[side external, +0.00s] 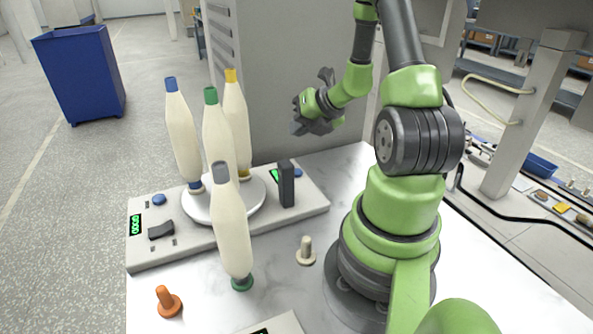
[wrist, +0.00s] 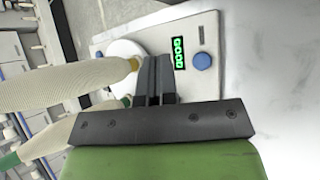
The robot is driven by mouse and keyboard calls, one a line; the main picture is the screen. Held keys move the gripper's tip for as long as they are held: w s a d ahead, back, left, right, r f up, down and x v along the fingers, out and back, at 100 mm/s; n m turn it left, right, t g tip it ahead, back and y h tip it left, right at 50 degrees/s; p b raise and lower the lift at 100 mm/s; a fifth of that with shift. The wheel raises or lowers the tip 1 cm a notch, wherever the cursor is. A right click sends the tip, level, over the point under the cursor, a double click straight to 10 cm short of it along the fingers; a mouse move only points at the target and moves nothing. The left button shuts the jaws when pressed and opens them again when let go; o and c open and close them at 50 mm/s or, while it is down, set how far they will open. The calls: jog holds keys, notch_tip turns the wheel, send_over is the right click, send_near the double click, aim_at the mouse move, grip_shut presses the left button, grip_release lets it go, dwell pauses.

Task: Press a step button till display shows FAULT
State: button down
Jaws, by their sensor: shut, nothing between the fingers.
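A grey console (side external: 205,235) carries a green-lit display (side external: 135,224) and a blue button (side external: 159,199) at its left end. A second display (side external: 275,176) and blue button (side external: 297,172) are at its right end. In the wrist view this display (wrist: 180,52) seems to read a row of zeros, with a blue button (wrist: 201,60) to its right. Neither visible readout spells FAULT. My gripper (side external: 299,128) is shut and empty, in the air above and behind the console's right end. In the wrist view its fingers (wrist: 157,65) appear left of the display.
Cream bobbins (side external: 183,135) stand on a white turntable (side external: 205,213). A grey-tipped bobbin (side external: 232,230) stands in front. A dark post (side external: 287,185) partly hides the right display. A black rocker switch (side external: 161,230), orange peg (side external: 167,302) and beige peg (side external: 306,252) are nearby.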

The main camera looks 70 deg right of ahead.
aim_at(299, 169)
notch_tip(299, 169, down, 7)
jog(key=shift+f, duration=0.15)
jog(key=shift+f, duration=0.1)
dwell(2.2)
jog(key=shift+f, duration=0.3)
jog(key=shift+f, duration=0.4)
dwell(0.5)
dwell(0.4)
jog(key=shift+r, duration=0.85)
jog(key=shift+r, duration=2.5)
